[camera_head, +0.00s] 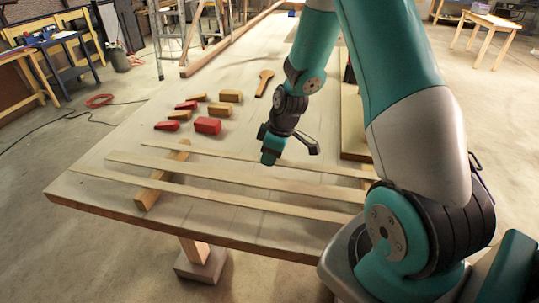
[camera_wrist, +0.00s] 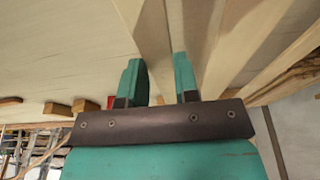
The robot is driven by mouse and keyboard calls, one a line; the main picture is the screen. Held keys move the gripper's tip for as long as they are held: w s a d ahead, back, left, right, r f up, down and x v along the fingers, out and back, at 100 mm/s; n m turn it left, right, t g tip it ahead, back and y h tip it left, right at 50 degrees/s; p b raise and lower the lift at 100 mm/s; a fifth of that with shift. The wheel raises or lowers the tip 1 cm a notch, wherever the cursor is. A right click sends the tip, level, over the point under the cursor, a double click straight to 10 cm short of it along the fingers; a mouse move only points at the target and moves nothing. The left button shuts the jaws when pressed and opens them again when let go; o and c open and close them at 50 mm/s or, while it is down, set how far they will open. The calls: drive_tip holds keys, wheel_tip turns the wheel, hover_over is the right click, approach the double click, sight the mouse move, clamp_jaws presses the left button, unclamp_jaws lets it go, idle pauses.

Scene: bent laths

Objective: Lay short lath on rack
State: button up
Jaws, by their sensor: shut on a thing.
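My gripper (camera_head: 270,157) is low over the table and shut on the farthest of three pale laths, the short lath (camera_head: 215,154). In the wrist view that lath (camera_wrist: 152,40) runs between the two fingers (camera_wrist: 160,82). The middle lath (camera_head: 200,172) and the nearest, longest lath (camera_head: 190,191) lie roughly alongside it, with gaps between. The rack's left wooden bearer (camera_head: 148,194) runs beneath the left parts of the laths. The short lath crosses over its far end; whether it touches cannot be told. The laths' right ends are partly hidden by my arm.
Red blocks (camera_head: 207,125) and tan wooden blocks (camera_head: 219,109) lie beyond the laths at the left. A wooden paddle-shaped tool (camera_head: 264,82) lies farther back. A long beam (camera_head: 228,43) runs along the far table. The table's front-left corner is clear.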

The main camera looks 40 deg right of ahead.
drive_tip(key=shift+f, duration=0.35)
drive_tip(key=o, duration=1.3)
drive_tip(key=shift+c, duration=0.2)
drive_tip(key=shift+r, duration=0.15)
drive_tip(key=shift+p+v, duration=2)
drive_tip(key=shift+v, duration=0.9)
wheel_tip(320, 180, up, 7)
drive_tip(key=p, duration=0.5)
